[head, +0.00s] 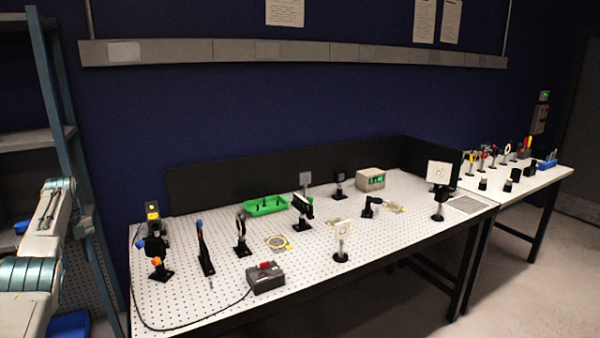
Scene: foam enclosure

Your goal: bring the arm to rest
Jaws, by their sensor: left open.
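My left arm comes in at the left edge, white with teal bands. My left gripper (48,211) is at its slim far part, in front of the shelf rack and left of the optical table (203,294). It is open, with a narrow dark gap and nothing visible in it. It is clear of the things on the table. My right arm and gripper are not in view.
The table bears several optic mounts, a green tray (265,206), a grey control box (265,278) with a cable, and a display box (370,180). A blue rack (63,120) stands behind my arm. The floor (520,290) at right is clear.

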